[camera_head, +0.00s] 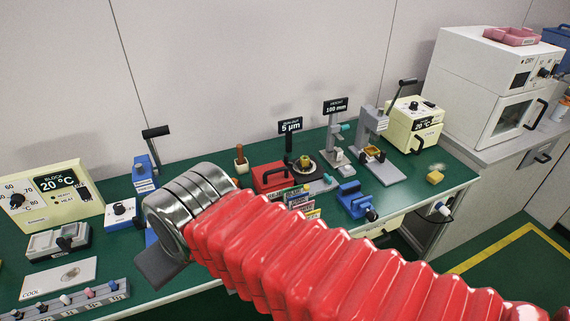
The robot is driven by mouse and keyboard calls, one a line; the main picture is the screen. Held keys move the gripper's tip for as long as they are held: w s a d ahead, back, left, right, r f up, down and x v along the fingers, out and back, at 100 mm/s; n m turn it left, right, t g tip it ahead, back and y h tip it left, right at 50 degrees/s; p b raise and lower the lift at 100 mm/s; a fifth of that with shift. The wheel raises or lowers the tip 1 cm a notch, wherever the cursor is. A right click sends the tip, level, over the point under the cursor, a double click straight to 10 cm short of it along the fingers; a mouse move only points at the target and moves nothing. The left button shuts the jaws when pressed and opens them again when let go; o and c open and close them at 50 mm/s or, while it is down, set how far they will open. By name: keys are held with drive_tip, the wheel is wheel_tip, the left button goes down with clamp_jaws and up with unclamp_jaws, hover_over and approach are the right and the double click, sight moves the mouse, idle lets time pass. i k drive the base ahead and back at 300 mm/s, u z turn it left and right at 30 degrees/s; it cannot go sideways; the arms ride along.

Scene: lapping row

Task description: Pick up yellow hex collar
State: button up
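A small yellow piece (435,177), which looks like the hex collar, sits alone on the green bench top (455,168) near its right end. Its exact shape is too small to make out. My arm reaches across the front of the bench from the lower right. My gripper (160,266) shows only as a dark grey part below the metal wrist at left, far from the yellow piece. Its fingertips are hidden, so I cannot tell whether it is open or holds anything.
A run-out gauge (303,163) with a brassy ring, a height stand (338,155), a grey press (372,150) and a blue vise (354,201) stand mid-bench. A cream oven box (412,128) stands behind the yellow piece. A block heater (48,195) and a cool plate (60,277) lie left.

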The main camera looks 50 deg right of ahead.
sight(304, 159)
drive_tip(key=u, duration=1.1)
drive_tip(key=k, duration=1.15)
drive_tip(key=z, duration=0.95)
drive_tip(key=i, duration=0.95)
drive_tip(key=z, duration=0.05)
